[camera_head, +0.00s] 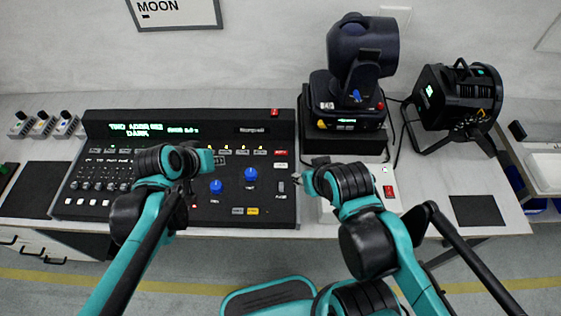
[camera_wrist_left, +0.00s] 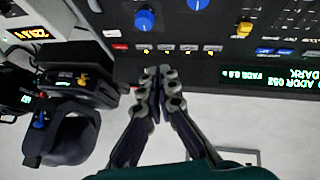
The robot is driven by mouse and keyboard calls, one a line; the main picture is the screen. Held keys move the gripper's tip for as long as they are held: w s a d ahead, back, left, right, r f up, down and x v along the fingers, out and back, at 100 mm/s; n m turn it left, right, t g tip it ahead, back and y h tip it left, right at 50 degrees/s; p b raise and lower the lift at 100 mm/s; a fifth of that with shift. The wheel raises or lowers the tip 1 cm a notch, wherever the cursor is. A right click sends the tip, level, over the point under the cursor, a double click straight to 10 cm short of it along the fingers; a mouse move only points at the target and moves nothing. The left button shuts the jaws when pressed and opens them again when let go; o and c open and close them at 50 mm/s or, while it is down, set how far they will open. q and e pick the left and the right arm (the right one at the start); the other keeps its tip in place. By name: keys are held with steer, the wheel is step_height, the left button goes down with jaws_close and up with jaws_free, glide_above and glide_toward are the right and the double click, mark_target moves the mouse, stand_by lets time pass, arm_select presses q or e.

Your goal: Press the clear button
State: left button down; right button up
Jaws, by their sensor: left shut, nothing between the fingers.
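The black lighting console (camera_head: 120,203) lies on the bench, with blue knobs, sliders and small buttons. Its lettering is too small to read, so I cannot tell which button is the clear one. A red key (camera_head: 281,152), a yellow key (camera_head: 252,211) and a grey key (camera_head: 238,211) stand out. My left gripper (camera_head: 189,188) is over the console's middle, its fingers partly hidden by the wrist. In the left wrist view, its fingertips (camera_wrist_left: 156,74) are together and empty, appearing beside a row of small lit buttons (camera_wrist_left: 187,47). My right gripper (camera_head: 298,178) is by the console's right edge; its fingers are hardly visible.
A moving-head lamp (camera_head: 357,60) stands on a black base behind the console's right end. A black par can (camera_head: 455,100) is farther right. A white box with a red switch (camera_head: 388,191) sits near my right arm. Dark mats (camera_head: 477,211) lie on the bench.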

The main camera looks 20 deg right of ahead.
arm_select(q)
steer(key=w+d+f+m+g+h+p, duration=0.15)
steer(key=w+d, duration=0.25)
steer(key=d, duration=0.5)
steer(key=h, duration=0.3)
glide_above(279, 166)
steer(key=shift+m+g, duration=0.35)
steer(key=shift+g, duration=0.1)
step_height(279, 166, down, 4)
steer(key=shift+f+p, duration=0.1)
steer(key=shift+p, duration=0.3)
steer(key=shift+y, duration=0.25)
step_height(279, 166, down, 8)
steer(key=b, duration=0.6)
steer(key=shift+r, duration=0.25)
steer(key=shift+f+b, duration=0.45)
steer(key=shift+f, duration=0.15)
steer(key=shift+f, duration=0.1)
steer(key=shift+f+b, duration=0.25)
steer(key=shift+b, duration=0.2)
